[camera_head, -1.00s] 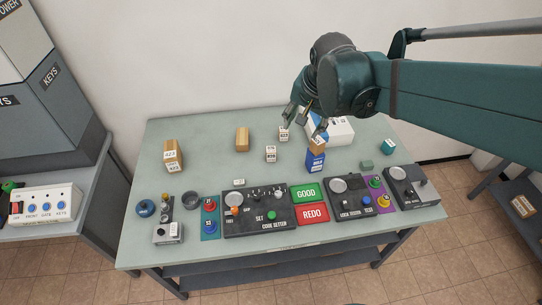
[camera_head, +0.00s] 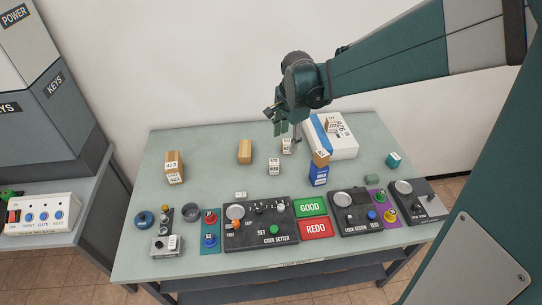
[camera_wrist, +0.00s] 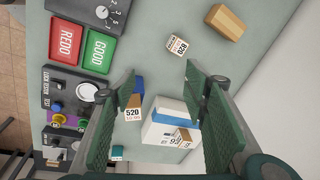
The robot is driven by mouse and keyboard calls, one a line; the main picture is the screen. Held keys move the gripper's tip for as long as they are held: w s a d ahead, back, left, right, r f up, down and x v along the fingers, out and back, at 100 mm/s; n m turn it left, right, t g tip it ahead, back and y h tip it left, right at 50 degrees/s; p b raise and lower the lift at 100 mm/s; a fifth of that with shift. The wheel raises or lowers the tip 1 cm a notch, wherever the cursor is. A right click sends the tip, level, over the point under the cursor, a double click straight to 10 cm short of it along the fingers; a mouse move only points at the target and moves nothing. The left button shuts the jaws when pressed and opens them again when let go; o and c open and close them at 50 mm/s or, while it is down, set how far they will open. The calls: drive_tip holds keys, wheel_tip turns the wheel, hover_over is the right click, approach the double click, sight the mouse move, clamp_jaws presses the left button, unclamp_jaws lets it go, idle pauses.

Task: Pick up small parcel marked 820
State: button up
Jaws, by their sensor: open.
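A small white parcel (camera_head: 274,167) stands on the table, left of and below my gripper (camera_head: 284,130) in the head view. In the wrist view this parcel (camera_wrist: 176,44) has a label that seems to read 820, and it lies beyond the fingertips. A second white parcel (camera_head: 286,146) stands just behind it, beneath my gripper; its label is too small to read, and I cannot make it out in the wrist view. My gripper (camera_wrist: 160,79) is open and empty above the table, apart from both parcels.
A parcel marked 520 (camera_wrist: 132,110) sits on a blue box (camera_head: 318,177). A larger white-and-blue box (camera_head: 344,148) lies to the right. A brown parcel (camera_head: 245,152) stands to the left, and stacked 423 parcels (camera_head: 174,170) farther left. Control panels (camera_head: 262,228) line the front edge.

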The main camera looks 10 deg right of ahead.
sight(273, 162)
drive_tip(key=w+a+f+m+b, duration=0.1)
drive_tip(key=w+f, duration=0.2)
drive_tip(key=f, duration=0.2)
drive_tip(key=w+a+f+m+g, duration=0.1)
drive_tip(key=w+f+m, duration=0.1)
drive_tip(key=f, duration=0.4)
drive_tip(key=w+a+f+m+g+b, duration=0.1)
drive_tip(key=w+f+m, duration=0.1)
drive_tip(key=w+f, duration=0.2)
drive_tip(key=shift+a+f+b, duration=0.2)
drive_tip(key=shift+f+b, duration=0.1)
drive_tip(key=shift+f, duration=0.6)
drive_tip(key=shift+f+m, duration=0.25)
drive_tip(key=shift+m, duration=0.05)
drive_tip(key=shift+w+f, duration=0.1)
drive_tip(key=shift+f, duration=1.2)
drive_tip(key=shift+f+b, duration=0.55)
drive_tip(key=shift+f, duration=2.05)
